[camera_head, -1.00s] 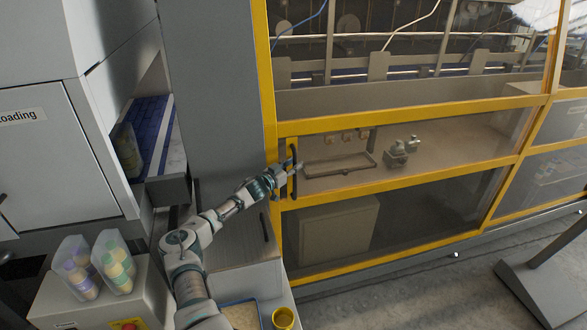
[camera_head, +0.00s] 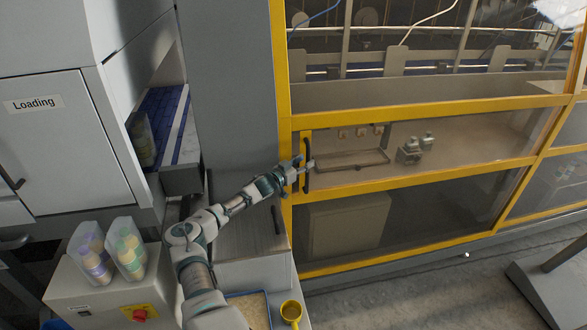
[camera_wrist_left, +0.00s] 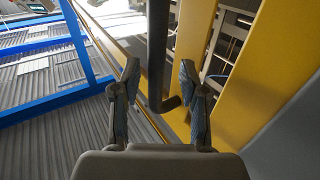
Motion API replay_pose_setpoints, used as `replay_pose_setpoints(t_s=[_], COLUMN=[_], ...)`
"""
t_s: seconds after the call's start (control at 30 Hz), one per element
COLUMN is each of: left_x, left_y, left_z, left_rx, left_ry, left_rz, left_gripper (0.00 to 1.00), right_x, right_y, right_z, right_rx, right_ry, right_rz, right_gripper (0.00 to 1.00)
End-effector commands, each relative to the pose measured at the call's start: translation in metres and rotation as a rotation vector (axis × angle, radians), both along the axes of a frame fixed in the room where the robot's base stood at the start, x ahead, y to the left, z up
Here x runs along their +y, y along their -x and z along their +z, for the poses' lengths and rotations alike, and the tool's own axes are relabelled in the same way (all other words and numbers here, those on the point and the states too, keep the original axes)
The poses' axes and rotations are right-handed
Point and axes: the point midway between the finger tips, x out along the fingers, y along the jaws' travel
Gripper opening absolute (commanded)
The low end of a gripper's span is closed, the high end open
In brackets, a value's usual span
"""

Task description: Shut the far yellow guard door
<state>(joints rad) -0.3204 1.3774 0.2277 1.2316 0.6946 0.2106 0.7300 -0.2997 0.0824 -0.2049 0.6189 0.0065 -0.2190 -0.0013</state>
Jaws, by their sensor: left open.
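The yellow-framed guard door (camera_head: 430,170) with clear panels stands across the machine front in the head view. It looks close to its frame there; I cannot tell whether it is fully shut. Its dark upright handle (camera_head: 307,165) is near its left edge. My left gripper (camera_head: 304,172) is at this handle. In the left wrist view the handle (camera_wrist_left: 157,55) stands between the open fingers of my left gripper (camera_wrist_left: 160,92), which are not closed on it. A yellow door bar (camera_wrist_left: 196,40) is just behind the handle. My right gripper is not in view.
A grey pillar (camera_head: 235,90) and the yellow post (camera_head: 280,60) stand left of the door.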

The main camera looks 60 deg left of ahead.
Motion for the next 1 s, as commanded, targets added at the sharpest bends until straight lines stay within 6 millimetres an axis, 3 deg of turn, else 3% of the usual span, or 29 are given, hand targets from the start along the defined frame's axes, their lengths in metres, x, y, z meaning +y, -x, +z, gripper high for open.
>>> replay_pose_setpoints(t_s=[0.6,1.0], left_x=[-0.012,-0.011], left_y=[0.050,0.055], left_z=[0.000,0.001], left_rx=[0.003,0.000], left_ry=[-0.002,-0.003], left_rz=[0.000,0.001], left_gripper=[0.43,0.43], right_x=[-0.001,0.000], right_y=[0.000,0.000], right_z=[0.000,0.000], right_rx=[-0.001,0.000], right_ry=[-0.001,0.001], right_rz=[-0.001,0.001], right_gripper=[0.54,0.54])
